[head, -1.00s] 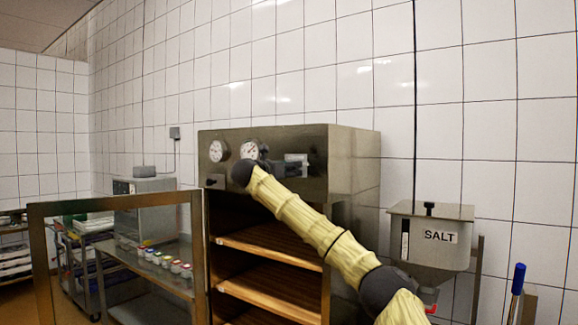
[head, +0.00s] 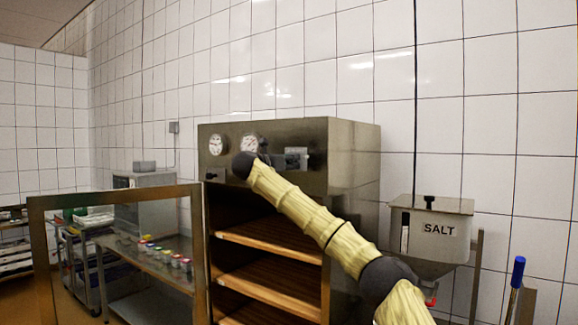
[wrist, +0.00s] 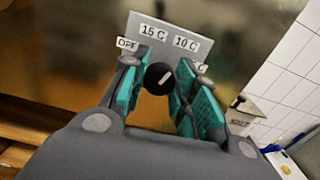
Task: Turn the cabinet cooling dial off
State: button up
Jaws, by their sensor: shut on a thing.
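The cooling dial (wrist: 158,78) is a round black knob with a white pointer mark, on the cabinet's front. In the wrist view its mark slants up and to the right, roughly toward the 10 C side. A grey label plate (wrist: 170,28) around it reads OFF at left, then 15 C and 10 C; another label at right is partly hidden by a finger. My gripper (wrist: 160,84) has its teal-padded fingers on both sides of the knob, shut on it.
The steel cabinet (head: 352,160) has two round gauges (head: 217,145) on its upper front. Its glass door (head: 115,200) stands open to the left, showing wooden shelves (head: 270,283). A SALT bin (head: 430,222) hangs at right. A side table with small jars (head: 165,256) stands left.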

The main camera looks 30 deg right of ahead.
jog(key=shift+f+n+b, duration=0.2)
jog(key=shift+n+b, duration=0.2)
jog(key=shift+b, duration=1.55)
jog(key=n+b, duration=0.1)
jog(key=b, duration=0.2)
jog(key=shift+r+n+b, duration=0.15)
jog(key=shift+n+b, duration=0.55)
jog(key=shift+b, duration=0.35)
jog(key=n, duration=1.2)
jog(key=shift+w+n+p, duration=0.1)
jog(key=shift+n+p, duration=0.25)
jog(key=shift+n, duration=0.05)
jog(key=shift+a+n+p, duration=0.1)
jog(key=shift+n+p, duration=0.2)
jog(key=shift+n, duration=0.5)
